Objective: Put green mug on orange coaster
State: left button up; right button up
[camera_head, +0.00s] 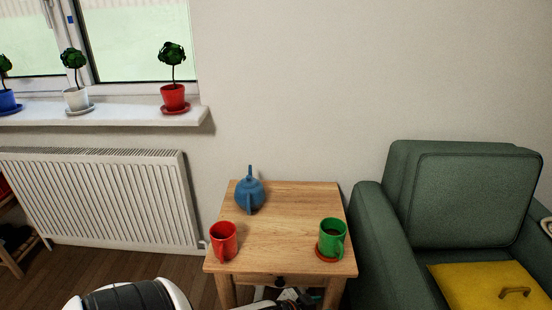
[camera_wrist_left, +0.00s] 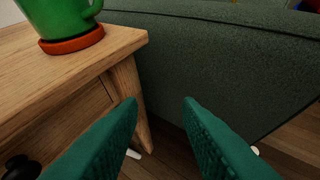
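The green mug (camera_head: 332,236) stands upright on the orange coaster (camera_head: 327,257) at the front right corner of the small wooden table. In the left wrist view the mug (camera_wrist_left: 58,18) is cut off at the top left, and its base rests on the coaster (camera_wrist_left: 72,43). My left gripper (camera_wrist_left: 160,103) has its two green fingers spread with nothing between them. It is apart from the mug, off the table's edge and below the tabletop. My right gripper is not in view.
On the wooden table (camera_head: 280,220) a red mug (camera_head: 224,241) stands front left and a blue teapot (camera_head: 249,195) back left. A dark green armchair (camera_head: 370,240) stands close at the table's right.

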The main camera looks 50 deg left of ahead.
pick_arm(q)
jog(key=s+d+f+g, duration=0.4)
jog(key=s+d+f, duration=0.1)
jog(key=s+f, duration=0.6)
jog(key=s+d+f+g, duration=0.5)
jog(key=s+f, duration=0.6)
jog(key=f, duration=0.4)
jog(key=shift+s+f+g+y, duration=0.3)
jog(key=shift+s+f+y, duration=0.05)
jog(key=shift+s+y, duration=0.05)
